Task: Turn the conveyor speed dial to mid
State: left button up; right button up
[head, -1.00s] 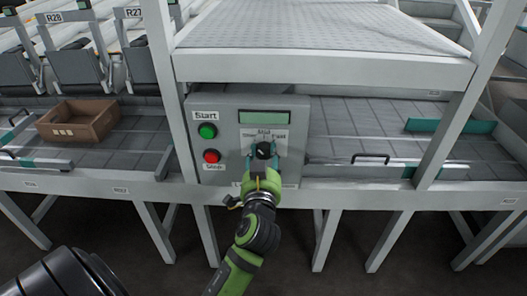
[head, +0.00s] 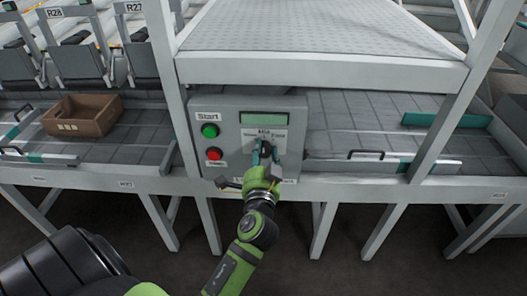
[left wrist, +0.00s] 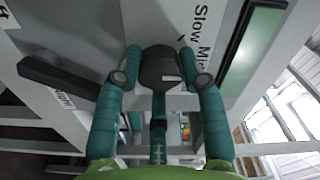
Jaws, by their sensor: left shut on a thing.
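The speed dial, a black knob, shows in the left wrist view (left wrist: 160,68) and on the grey control panel (head: 228,130) in the head view. A white mark shows on the knob. The "Slow" label and part of "Mid" are printed beside it; in the head view the labels Slow, Mid and Fast sit above the dial. My left gripper (head: 265,155), with teal fingers, is shut on the dial, one finger on each side, also in the left wrist view (left wrist: 160,80). The exact dial setting is hard to tell. My right gripper is out of view.
Left of the dial are a green Start button (head: 209,131) and a red button (head: 214,154). A display (head: 262,119) sits above. A white frame post (head: 170,80) stands beside the panel, with an overhanging conveyor deck (head: 320,68) above. A brown crate (head: 82,127) lies at left.

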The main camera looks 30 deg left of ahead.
pick_arm(q)
jog(key=shift+r, duration=0.1)
dwell(0.4)
jog(key=o, duration=1.2)
jog(key=shift+c, duration=0.2)
jog(key=shift+s+d, duration=0.2)
jog(key=shift+s, duration=0.15)
jog(key=v, duration=0.6)
jog(key=shift+s, duration=0.3)
jog(key=shift+d, duration=0.15)
